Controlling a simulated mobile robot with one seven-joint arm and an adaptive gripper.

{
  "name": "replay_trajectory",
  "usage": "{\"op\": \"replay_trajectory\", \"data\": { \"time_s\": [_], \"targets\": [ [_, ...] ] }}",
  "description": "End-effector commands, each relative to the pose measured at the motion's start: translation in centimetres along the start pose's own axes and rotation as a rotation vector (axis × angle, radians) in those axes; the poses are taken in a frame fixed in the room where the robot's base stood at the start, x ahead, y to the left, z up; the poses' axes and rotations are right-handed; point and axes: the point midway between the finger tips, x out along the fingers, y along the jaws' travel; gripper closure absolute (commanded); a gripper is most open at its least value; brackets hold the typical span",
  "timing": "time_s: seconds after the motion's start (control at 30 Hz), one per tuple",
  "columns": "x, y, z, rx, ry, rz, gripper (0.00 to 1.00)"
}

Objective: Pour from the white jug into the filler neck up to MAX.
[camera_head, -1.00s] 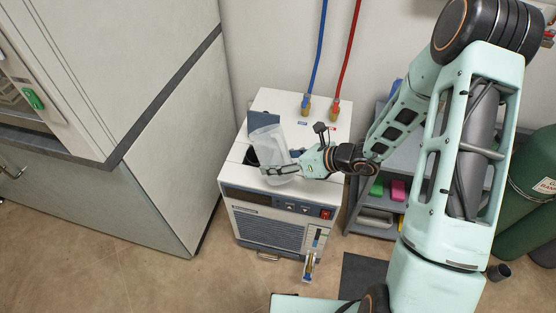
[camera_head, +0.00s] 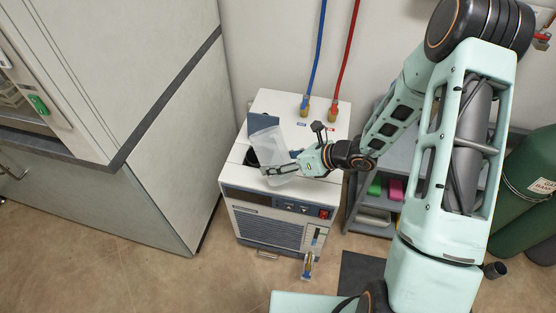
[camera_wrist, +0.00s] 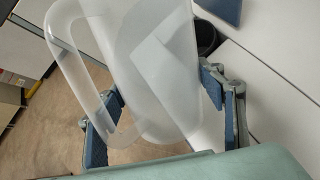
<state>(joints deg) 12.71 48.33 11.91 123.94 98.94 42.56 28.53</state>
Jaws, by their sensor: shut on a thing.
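The white jug (camera_head: 267,144) is translucent and tilted to the left above the top of a white floor unit. My gripper (camera_head: 284,168) is shut on it from the right. The filler neck (camera_head: 250,158) is a dark round opening beside and partly behind the jug. It also shows in the wrist view (camera_wrist: 207,38), partly covered by the jug. I cannot make out liquid or a stream. A narrow level gauge (camera_head: 317,238) is on the unit's front; its MAX mark is unreadable.
A dark blue flap (camera_head: 263,122) stands behind the neck. Blue (camera_head: 319,55) and red (camera_head: 348,55) hoses rise from the unit's back. A large grey cabinet (camera_head: 170,130) is at left. A grey shelf (camera_head: 373,222) and green cylinders (camera_head: 528,190) are at right.

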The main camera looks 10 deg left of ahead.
Motion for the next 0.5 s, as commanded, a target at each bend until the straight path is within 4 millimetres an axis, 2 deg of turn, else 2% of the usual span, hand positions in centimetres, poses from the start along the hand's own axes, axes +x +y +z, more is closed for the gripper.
{"op": "replay_trajectory", "data": {
  "time_s": [0.5],
  "targets": [
    [-0.53, 0.28, 0.61, 0.020, 0.043, 0.003, 0.80]
  ]
}}
